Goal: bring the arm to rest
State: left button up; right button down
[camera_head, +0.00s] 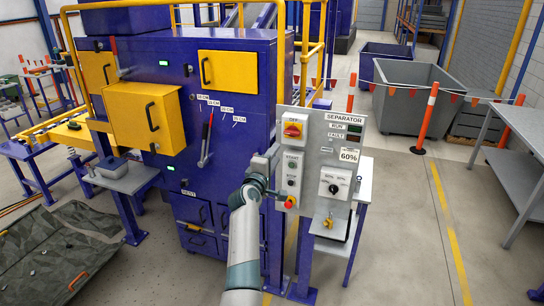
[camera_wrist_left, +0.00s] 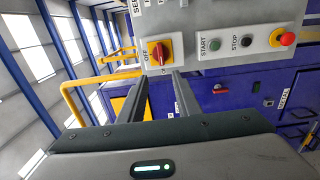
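My left gripper (camera_head: 270,160) is at the left edge of the grey SEPARATOR panel (camera_head: 317,205), with its arm rising from the bottom of the head view. In the left wrist view the two fingers of my left gripper (camera_wrist_left: 161,78) stand apart with nothing between them. Beyond their tips is the red rotary switch (camera_wrist_left: 158,52) on its yellow plate. I cannot tell whether the fingers touch the panel. The red switch also shows in the head view (camera_head: 293,130), upper left on the panel. My right gripper is not in view.
A purple machine (camera_head: 170,60) with yellow doors stands left of the panel. A green START button (camera_wrist_left: 215,45), a STOP button (camera_wrist_left: 246,41) and a red mushroom button (camera_wrist_left: 287,38) are close by. An orange post (camera_head: 427,118) and grey bin (camera_head: 405,105) stand right. Floor right is open.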

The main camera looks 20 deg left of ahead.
pick_arm(q)
jog(key=s+d+f+m+g+b, duration=0.1)
jog(key=s+f+m+g+b, duration=0.35)
jog(key=f, duration=1.15)
jog(key=s+d+f+m+p, duration=0.15)
jog(key=s+f, duration=0.55)
jog(key=f, duration=0.8)
jog(key=s+d+f+m+g+b, duration=0.1)
jog(key=s+f+m+g+b, duration=0.3)
jog(key=f, duration=1.2)
jog(key=s+f+m+g+b, duration=0.2)
jog(key=s+f, duration=2.1)
jog(key=s+a+f+m+g+b, duration=0.1)
jog(key=s+f, duration=0.5)
jog(key=s, duration=0.8)
jog(key=s+a+f+m+g+b, duration=0.2)
jog(key=s+f, duration=0.4)
jog(key=s, duration=0.9)
jog(key=s+a+f+m+g+y+b, duration=0.1)
jog(key=s+f, duration=0.5)
jog(key=s, duration=0.9)
jog(key=a+m+g, duration=0.1)
jog(key=m+g, duration=0.1)
jog(key=m, duration=0.1)
jog(key=shift+a+f+m+b, duration=0.15)
jog(key=shift+f+m+b, duration=0.1)
jog(key=shift+m+b, duration=0.15)
jog(key=shift+g, duration=0.25)
